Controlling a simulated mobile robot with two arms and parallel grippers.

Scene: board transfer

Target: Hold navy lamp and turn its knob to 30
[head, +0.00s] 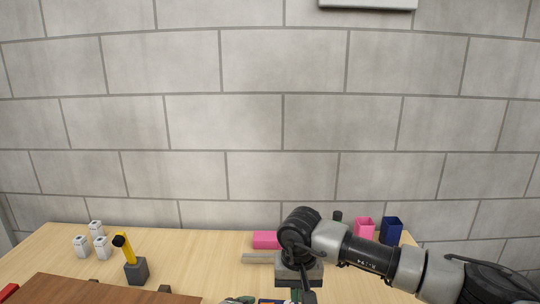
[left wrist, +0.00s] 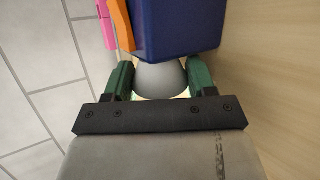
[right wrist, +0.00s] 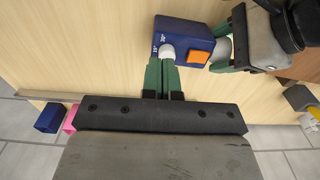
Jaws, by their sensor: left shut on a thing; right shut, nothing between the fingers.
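The navy lamp is a navy box (right wrist: 182,31) with a pale rounded dome (left wrist: 160,80) and an orange square part (right wrist: 198,57). My left gripper (left wrist: 160,70) is shut on the dome, one green finger on each side; it also shows in the right wrist view (right wrist: 222,54). A small white knob (right wrist: 167,52) sits on the box face, with marks that seem to read 15 and 30 beside it. My right gripper (right wrist: 163,65) is shut and empty, its fingertips right at the knob; contact is unclear. In the head view my right arm hides most of this area.
On the table (head: 190,250) a yellow-and-black thing on a grey block (head: 135,271) and several white blocks (head: 81,246) stand at left. A pink block (head: 265,240), a pink container (head: 364,228) and a navy container (head: 391,230) stand along the back.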

